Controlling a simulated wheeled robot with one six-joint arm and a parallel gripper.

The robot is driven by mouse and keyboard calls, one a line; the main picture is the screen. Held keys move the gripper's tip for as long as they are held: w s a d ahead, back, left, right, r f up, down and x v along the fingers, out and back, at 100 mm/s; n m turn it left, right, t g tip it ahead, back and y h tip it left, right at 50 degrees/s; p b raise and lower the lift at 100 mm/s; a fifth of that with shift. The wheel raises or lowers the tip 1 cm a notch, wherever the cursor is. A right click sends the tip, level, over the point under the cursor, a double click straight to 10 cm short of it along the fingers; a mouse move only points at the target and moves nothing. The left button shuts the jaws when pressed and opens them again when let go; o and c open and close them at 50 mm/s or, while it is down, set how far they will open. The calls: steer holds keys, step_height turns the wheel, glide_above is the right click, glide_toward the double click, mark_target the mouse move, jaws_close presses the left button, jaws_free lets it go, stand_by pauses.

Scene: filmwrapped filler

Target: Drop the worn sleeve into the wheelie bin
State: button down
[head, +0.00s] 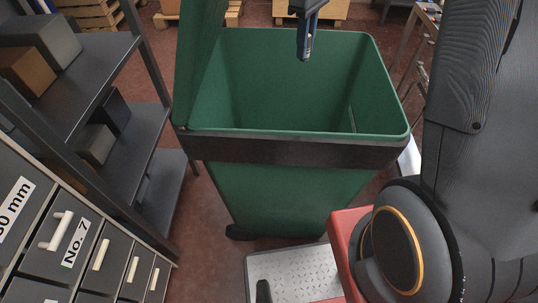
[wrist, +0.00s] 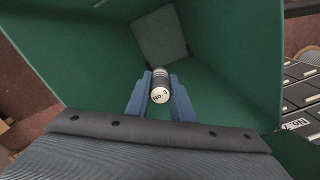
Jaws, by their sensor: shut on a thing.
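The green wheelie bin (head: 290,186) stands open on the floor in the middle of the head view, its lid (head: 196,62) raised at the left. My gripper (head: 305,52) hangs over the far part of the bin's opening, pointing down. In the head view I cannot make out the sleeve clearly.
A dark shelf rack (head: 147,140) with boxes stands left of the bin. A grey drawer cabinet (head: 75,235) marked "No. 7" is at front left. A metal tread plate (head: 290,275) lies in front of the bin. Wooden pallets (head: 335,12) are behind.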

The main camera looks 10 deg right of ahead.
steer(key=shift+w+a+f+b, duration=0.1)
steer(key=shift+f+b, duration=0.2)
steer(key=shift+f, duration=0.05)
steer(key=f+b, duration=0.4)
steer(key=f, duration=0.1)
steer(key=shift+a+f, duration=0.15)
steer(key=shift+a, duration=0.05)
steer(key=c, duration=1.5)
jaws_free()
steer(key=shift+o, duration=0.2)
step_height(320, 180, up, 8)
steer(key=shift+f+b, duration=0.1)
steer(key=shift+b, duration=0.7)
